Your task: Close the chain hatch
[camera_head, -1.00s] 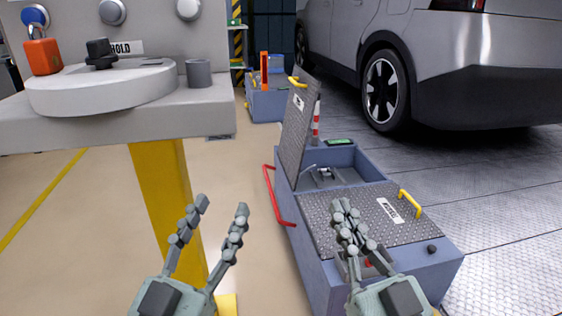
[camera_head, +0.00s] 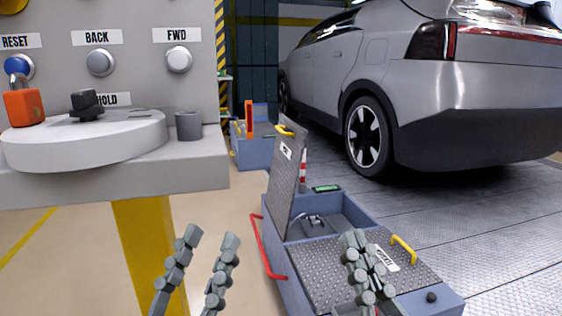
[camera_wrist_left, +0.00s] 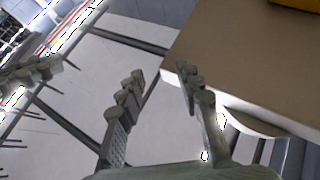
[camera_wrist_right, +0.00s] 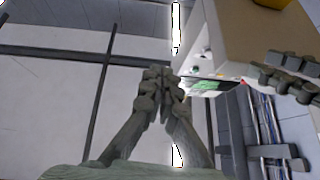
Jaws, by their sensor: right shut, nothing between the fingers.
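A blue floor box (camera_head: 283,278) with two treadplate lids stands right of centre in the head view. Its far lid, the open hatch (camera_head: 287,172), stands up steeply, with a yellow handle (camera_head: 285,130) at its top. The opening shows a small fitting (camera_head: 313,220) inside. The near lid (camera_head: 327,262) lies flat and has a yellow handle (camera_head: 403,249). I cannot read either label surely. My left gripper (camera_head: 210,243) is open and empty, left of the box. My right gripper (camera_head: 353,240) is shut and empty, in front of the near lid in the picture; contact cannot be told.
A grey console (camera_head: 115,180) with knobs and an orange padlock (camera_head: 24,107) fills the left. A red rail (camera_head: 264,250) runs along the box's left side. A grey car (camera_head: 440,100) stands behind right. Another blue box (camera_head: 253,155) stands further back. Open floor lies between console and box.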

